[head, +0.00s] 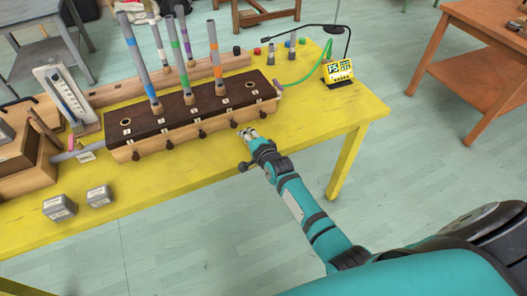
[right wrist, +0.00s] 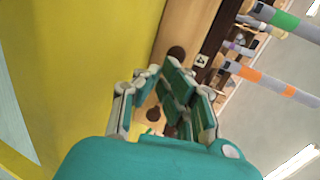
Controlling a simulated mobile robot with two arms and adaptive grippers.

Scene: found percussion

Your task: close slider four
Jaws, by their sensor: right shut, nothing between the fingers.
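A long wooden box (head: 180,133) with a dark top stands on the yellow table. Several dark round slider knobs stick out along its front. The fourth knob from the left (head: 233,123) is just left of my right gripper (head: 248,133); the small number labels are unreadable. My right gripper is shut and empty, low in front of the box's right half. In the right wrist view its fingers (right wrist: 166,82) point at the box front, with one dark knob (right wrist: 176,52) just beyond the tips and another (right wrist: 153,114) partly behind the fingers. My left gripper is not in view.
Grey tubes with coloured bands, such as the orange-banded tube (head: 215,60), stand upright in the box. A yellow device (head: 338,72) with a green cable is at right. The yellow table (head: 300,130) is clear beside my gripper.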

